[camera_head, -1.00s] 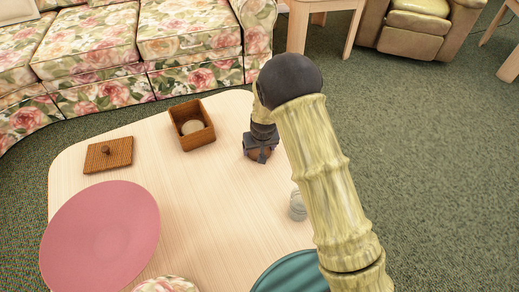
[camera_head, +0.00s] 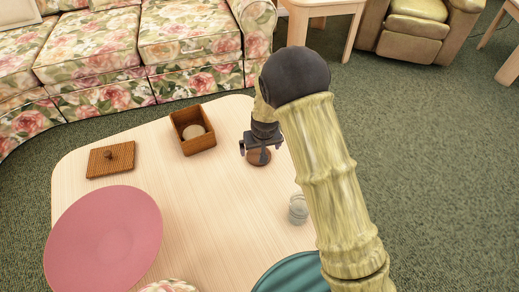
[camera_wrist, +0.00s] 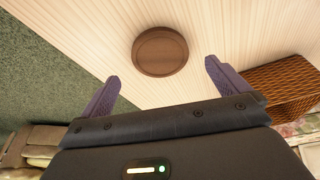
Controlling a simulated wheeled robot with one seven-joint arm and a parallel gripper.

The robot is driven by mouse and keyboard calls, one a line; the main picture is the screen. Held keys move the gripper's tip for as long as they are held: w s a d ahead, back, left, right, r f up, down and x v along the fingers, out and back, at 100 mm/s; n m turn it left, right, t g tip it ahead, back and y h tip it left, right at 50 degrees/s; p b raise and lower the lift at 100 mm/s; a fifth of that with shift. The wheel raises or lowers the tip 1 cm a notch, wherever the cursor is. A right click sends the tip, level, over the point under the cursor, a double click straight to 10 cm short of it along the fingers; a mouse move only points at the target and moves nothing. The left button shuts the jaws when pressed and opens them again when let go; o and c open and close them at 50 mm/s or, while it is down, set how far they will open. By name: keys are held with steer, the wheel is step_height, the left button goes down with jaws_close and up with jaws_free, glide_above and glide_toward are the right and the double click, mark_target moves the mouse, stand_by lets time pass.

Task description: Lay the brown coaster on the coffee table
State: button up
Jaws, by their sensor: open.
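The brown coaster (camera_head: 259,157) is a small dark round disc lying flat on the pale wooden coffee table (camera_head: 205,215), near its right edge. In the wrist view the coaster (camera_wrist: 160,51) lies whole on the table top (camera_wrist: 215,30), apart from the fingers. My gripper (camera_head: 261,146) is open and empty just above the coaster in the head view. In the wrist view its two purple fingers (camera_wrist: 161,82) are spread wide with a gap between them and the coaster.
A square wooden box (camera_head: 193,130) holding a pale round thing stands left of my gripper. A wooden lid (camera_head: 110,159), a pink plate (camera_head: 103,240), a stack of clear discs (camera_head: 298,209) and a teal round thing (camera_head: 292,274) share the table. A floral sofa (camera_head: 150,45) stands behind.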

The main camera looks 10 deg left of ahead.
steer(key=p+v, duration=0.2)
steer(key=v, duration=0.5)
steer(key=shift+r, duration=0.15)
steer(key=shift+d, duration=0.15)
steer(key=s+d+r+m, duration=0.1)
steer(key=s+d+r, duration=0.25)
steer(key=d, duration=0.45)
steer(key=s+d+r+m, duration=0.25)
steer(key=d+r, duration=0.25)
steer(key=d, duration=0.3)
steer(key=s+d+r+m+h, duration=0.1)
steer(key=s+d+r, duration=0.2)
steer(key=s+d, duration=0.6)
steer(key=s, duration=0.2)
steer(key=shift+s+r, duration=0.3)
